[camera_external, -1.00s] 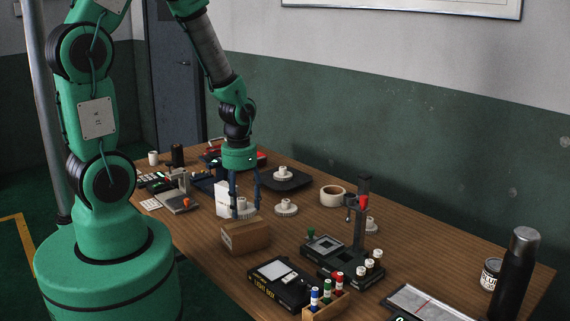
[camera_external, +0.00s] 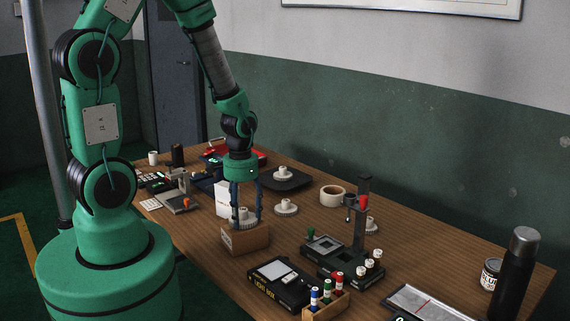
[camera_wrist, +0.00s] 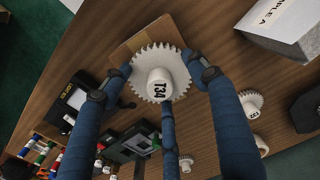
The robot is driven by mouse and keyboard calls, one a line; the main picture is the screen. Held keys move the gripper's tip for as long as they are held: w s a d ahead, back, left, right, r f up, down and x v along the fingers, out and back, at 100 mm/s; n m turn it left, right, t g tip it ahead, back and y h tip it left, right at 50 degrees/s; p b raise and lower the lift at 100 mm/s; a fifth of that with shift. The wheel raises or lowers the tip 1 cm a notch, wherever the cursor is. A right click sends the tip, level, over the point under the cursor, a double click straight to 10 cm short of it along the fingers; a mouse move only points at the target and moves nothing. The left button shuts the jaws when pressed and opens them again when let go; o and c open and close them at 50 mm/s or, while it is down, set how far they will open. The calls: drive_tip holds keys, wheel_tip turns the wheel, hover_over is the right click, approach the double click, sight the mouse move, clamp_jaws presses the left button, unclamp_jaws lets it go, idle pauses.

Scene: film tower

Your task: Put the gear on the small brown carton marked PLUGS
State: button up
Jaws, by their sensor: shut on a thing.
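The white toothed gear (camera_external: 242,218) is in my gripper (camera_external: 245,212), whose blue fingers are shut around its rim. In the wrist view the gear (camera_wrist: 146,88) lies flat, with its hub marked T34 facing the camera. The small brown carton (camera_external: 246,241) stands on the table directly below the gear; in the wrist view part of the carton (camera_wrist: 140,40) shows beyond the teeth. The gear is at the height of the carton's top, but I cannot tell whether it touches. The PLUGS marking is not readable.
Another white gear (camera_external: 286,208) lies to the right of the carton, and one more (camera_external: 284,173) is on a dark tray (camera_external: 296,184). A white box (camera_external: 222,200) stands close behind the carton. A black light box (camera_external: 277,284) and a black press stand (camera_external: 340,262) are in front and right.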

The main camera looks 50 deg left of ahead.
drive_tip(key=shift+f, duration=0.15)
drive_tip(key=o, duration=1.2)
wheel_tip(320, 180, up, 12)
drive_tip(key=p, duration=0.3)
drive_tip(key=shift+r, duration=0.2)
wheel_tip(320, 180, up, 16)
drive_tip(key=r+t, duration=0.1)
drive_tip(key=t, duration=0.2)
hover_over(243, 209)
drive_tip(key=s+d, duration=0.1)
drive_tip(key=s, duration=0.1)
drive_tip(key=s+r+t, duration=0.2)
drive_tip(key=s+r, duration=0.6)
drive_tip(key=r, duration=0.3)
drive_tip(key=shift+d+r+t, duration=0.25)
drive_tip(key=shift+d+t, duration=0.05)
drive_tip(key=shift+d, duration=0.15)
